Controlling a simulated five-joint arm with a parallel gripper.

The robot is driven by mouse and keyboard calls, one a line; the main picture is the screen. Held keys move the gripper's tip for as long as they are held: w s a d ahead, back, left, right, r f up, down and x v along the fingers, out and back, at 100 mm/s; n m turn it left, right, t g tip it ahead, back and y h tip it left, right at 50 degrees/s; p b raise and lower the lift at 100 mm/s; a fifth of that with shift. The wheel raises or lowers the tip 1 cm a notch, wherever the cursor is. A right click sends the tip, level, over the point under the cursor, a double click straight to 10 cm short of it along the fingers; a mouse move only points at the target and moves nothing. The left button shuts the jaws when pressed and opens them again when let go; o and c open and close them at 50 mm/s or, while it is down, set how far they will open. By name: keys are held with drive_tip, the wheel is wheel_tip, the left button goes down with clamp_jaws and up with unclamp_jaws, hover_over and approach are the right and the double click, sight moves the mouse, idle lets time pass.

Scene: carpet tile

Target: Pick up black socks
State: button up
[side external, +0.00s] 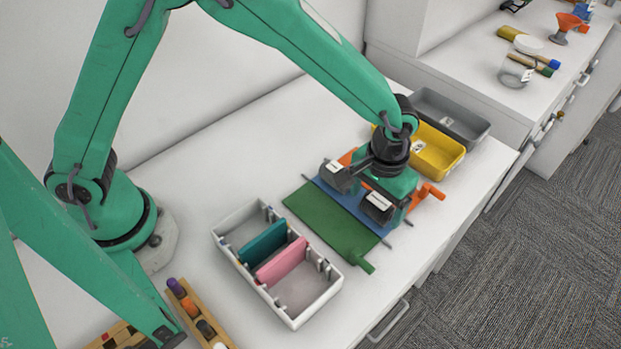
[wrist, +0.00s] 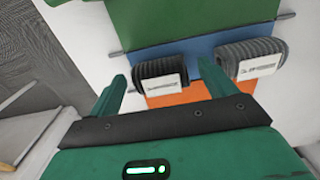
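Two rolled, ribbed dark socks with white labels lie on the blue panel. One dark sock (side external: 377,208) is nearer the counter's front edge, and it shows left of centre in the wrist view (wrist: 158,78). The other dark sock (side external: 337,178) is nearer the wall, and it is at the right in the wrist view (wrist: 248,60). My gripper (side external: 392,196) is low over the panels. In the wrist view its two green fingers (wrist: 163,72) are wide apart, one on either side of the nearer sock. Nothing is held; finger contact cannot be told.
The socks' blue panel (wrist: 204,44) lies between a green panel (side external: 325,222) and an orange one (wrist: 183,97). A white divided tray (side external: 303,312) holds teal and pink items. Yellow (side external: 437,150) and grey (side external: 450,112) bins stand behind. The counter's front edge is close.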

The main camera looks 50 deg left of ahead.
sight(375, 208)
drive_tip(key=c, duration=0.8)
drive_tip(key=shift+r, duration=0.15)
drive_tip(key=shift+r, duration=0.6)
drive_tip(key=r, duration=0.3)
drive_tip(key=shift+s+d+r, duration=0.1)
drive_tip(key=shift+s+d, duration=0.15)
drive_tip(key=shift+s, duration=0.15)
drive_tip(key=s+d+r, duration=0.1)
drive_tip(key=s+r, duration=0.1)
drive_tip(key=s, duration=0.1)
drive_tip(key=s+d+r, duration=0.1)
drive_tip(key=s+r, duration=0.1)
drive_tip(key=s, duration=0.1)
drive_tip(key=s+d+r, duration=0.2)
drive_tip(key=s, duration=0.2)
drive_tip(key=shift+r, duration=0.15)
drive_tip(key=shift+w, duration=0.1)
